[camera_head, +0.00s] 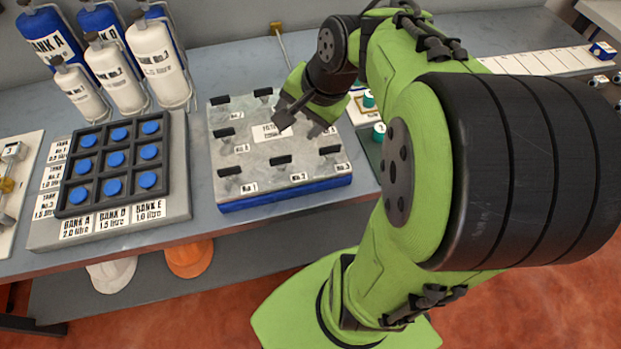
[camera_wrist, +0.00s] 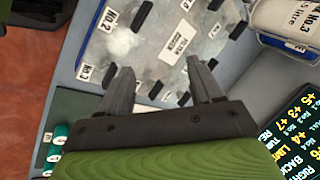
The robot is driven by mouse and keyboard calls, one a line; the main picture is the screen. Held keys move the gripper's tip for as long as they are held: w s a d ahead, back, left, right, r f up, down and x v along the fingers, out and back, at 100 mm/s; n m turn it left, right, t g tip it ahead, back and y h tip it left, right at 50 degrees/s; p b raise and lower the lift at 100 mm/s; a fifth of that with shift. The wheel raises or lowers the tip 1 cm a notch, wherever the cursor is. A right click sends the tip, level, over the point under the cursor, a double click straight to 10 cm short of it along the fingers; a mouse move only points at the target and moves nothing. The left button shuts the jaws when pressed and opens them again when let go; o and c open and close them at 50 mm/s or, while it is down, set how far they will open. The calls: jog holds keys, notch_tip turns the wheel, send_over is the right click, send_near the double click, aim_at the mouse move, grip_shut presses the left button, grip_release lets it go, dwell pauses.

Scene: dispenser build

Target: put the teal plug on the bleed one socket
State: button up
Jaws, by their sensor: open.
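Two teal plugs stand to the right of the grey plate, a rear one (camera_head: 369,99) and a front one (camera_head: 379,132), partly behind my arm. Teal pieces also show at the lower left of the wrist view (camera_wrist: 60,131). My gripper (camera_head: 302,124) is open and empty above the grey plate (camera_head: 262,160), left of the teal plugs. In the wrist view, its fingers (camera_wrist: 158,70) are spread over the plate with nothing between them. I cannot make out which place is the bleed one socket; my arm hides part of the area around the plugs.
The plate carries several black-handled clamps and sits on a blue base (camera_head: 285,194). Left of it is a black rack (camera_head: 76,196) with blue discs. White and blue tanks (camera_head: 157,60) stand behind. A dark screen (camera_wrist: 290,135) shows in the wrist view.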

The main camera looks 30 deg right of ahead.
jog(key=s+a+n, duration=0.3)
jog(key=s+n, duration=0.3)
jog(key=s, duration=0.1)
jog(key=s+a+r+n+h, duration=0.1)
jog(key=s+a+n, duration=0.2)
jog(key=s+n, duration=0.3)
jog(key=shift+s+a+r+t+h, duration=0.2)
jog(key=shift+s+r+t+h, duration=0.1)
jog(key=shift+s, duration=0.15)
jog(key=shift+r, duration=0.1)
